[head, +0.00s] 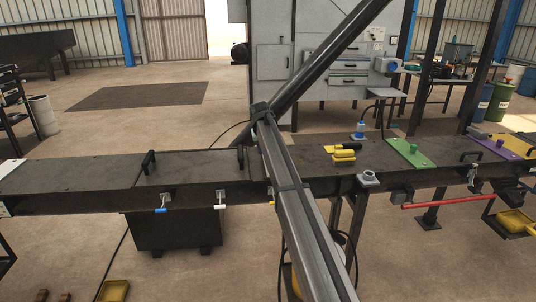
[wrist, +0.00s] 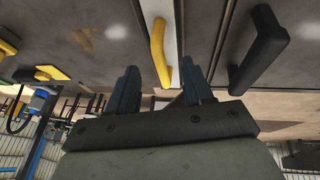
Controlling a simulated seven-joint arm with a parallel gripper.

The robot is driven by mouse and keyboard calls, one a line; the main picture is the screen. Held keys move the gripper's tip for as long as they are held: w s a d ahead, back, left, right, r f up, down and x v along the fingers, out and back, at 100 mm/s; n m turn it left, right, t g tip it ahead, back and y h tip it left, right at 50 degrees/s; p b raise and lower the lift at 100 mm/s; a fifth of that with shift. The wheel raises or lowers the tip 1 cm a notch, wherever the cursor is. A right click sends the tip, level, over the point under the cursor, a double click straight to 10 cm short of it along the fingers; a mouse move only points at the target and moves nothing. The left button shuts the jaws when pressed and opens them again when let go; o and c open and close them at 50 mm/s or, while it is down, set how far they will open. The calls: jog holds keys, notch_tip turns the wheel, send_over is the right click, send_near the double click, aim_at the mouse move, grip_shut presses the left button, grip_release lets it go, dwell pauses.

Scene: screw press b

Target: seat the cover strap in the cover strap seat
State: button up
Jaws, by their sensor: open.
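No piece can be surely told as the cover strap or its seat. In the wrist view my gripper (wrist: 160,80) is open, its two dark blue fingers apart. A yellow bar-shaped handle (wrist: 158,50) shows beyond them, its lower end between the fingertips in the picture; I cannot tell whether they touch it. A pale strip runs beside the handle. In the head view a green plate (head: 408,152) with small knobs and a purple plate (head: 494,148) lie on the right of the dark bench. My gripper does not show clearly in the head view.
A black handle (wrist: 260,48) stands right of the fingers in the wrist view. In the head view the long bench (head: 75,175) has a black handle (head: 149,162) on its clear left part. Yellow pieces (head: 344,157) lie near the middle; a red bar (head: 448,201) sticks out at right.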

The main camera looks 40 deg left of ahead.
jog(key=v, duration=0.8)
jog(key=shift+r, duration=0.15)
jog(key=shift+s, duration=0.1)
